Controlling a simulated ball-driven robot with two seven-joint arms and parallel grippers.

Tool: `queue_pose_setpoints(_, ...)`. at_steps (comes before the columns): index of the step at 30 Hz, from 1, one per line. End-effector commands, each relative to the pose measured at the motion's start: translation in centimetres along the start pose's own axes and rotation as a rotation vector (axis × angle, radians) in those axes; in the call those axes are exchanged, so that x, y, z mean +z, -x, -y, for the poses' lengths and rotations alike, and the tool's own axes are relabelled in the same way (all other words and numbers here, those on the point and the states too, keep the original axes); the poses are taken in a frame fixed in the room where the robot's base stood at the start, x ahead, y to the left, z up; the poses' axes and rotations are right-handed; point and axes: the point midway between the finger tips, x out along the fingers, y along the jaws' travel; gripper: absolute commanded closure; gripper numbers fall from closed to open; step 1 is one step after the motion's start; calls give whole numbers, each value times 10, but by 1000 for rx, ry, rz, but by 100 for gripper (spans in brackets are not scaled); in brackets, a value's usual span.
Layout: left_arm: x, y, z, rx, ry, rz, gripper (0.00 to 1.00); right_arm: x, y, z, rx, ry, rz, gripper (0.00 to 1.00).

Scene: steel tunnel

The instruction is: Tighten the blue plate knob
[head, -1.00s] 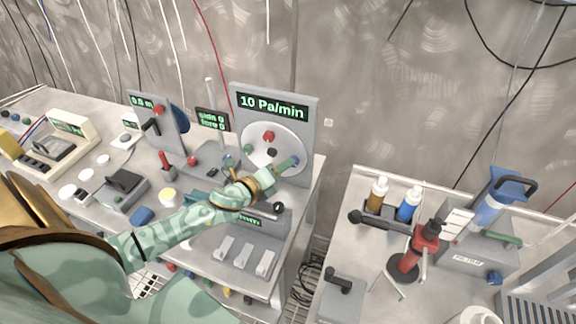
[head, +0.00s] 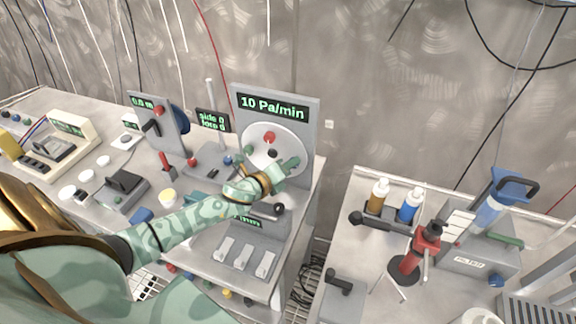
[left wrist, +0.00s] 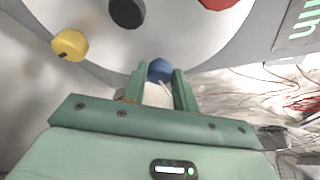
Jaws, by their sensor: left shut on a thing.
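The round white plate (head: 291,141) stands upright on a grey panel under a "10 Pa/min" display. A red knob (head: 269,137) and a black knob (head: 272,154) show on it. My left gripper (head: 291,165) reaches the plate's lower right and hides the blue knob in the head view. In the left wrist view the blue knob (left wrist: 160,70) sits near the plate's rim, between the two green fingers of my left gripper (left wrist: 160,84), which is shut on it. A yellow knob (left wrist: 70,44) shows farther left there. My right gripper is not in view.
A unit with white switches (head: 243,257) lies below my left forearm. A lever panel (head: 155,125) stands to the left. Bottles and a red tool (head: 427,246) stand on the separate right table, across a gap with cables.

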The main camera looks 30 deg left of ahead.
Motion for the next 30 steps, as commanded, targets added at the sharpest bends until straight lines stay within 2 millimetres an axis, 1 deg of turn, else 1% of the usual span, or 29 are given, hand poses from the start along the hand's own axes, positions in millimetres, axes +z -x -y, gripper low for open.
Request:
queue_pose_setpoints(5,2,1,3,22,-53,0,94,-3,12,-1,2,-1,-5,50)
queue_pose_setpoints(11,3,2,7,73,-176,0,94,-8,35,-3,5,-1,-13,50)
queue_pose_setpoints(21,2,1,11,194,-467,0,94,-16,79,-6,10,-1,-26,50)
queue_pose_setpoints(30,-2,0,12,303,-731,-1,94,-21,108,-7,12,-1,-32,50)
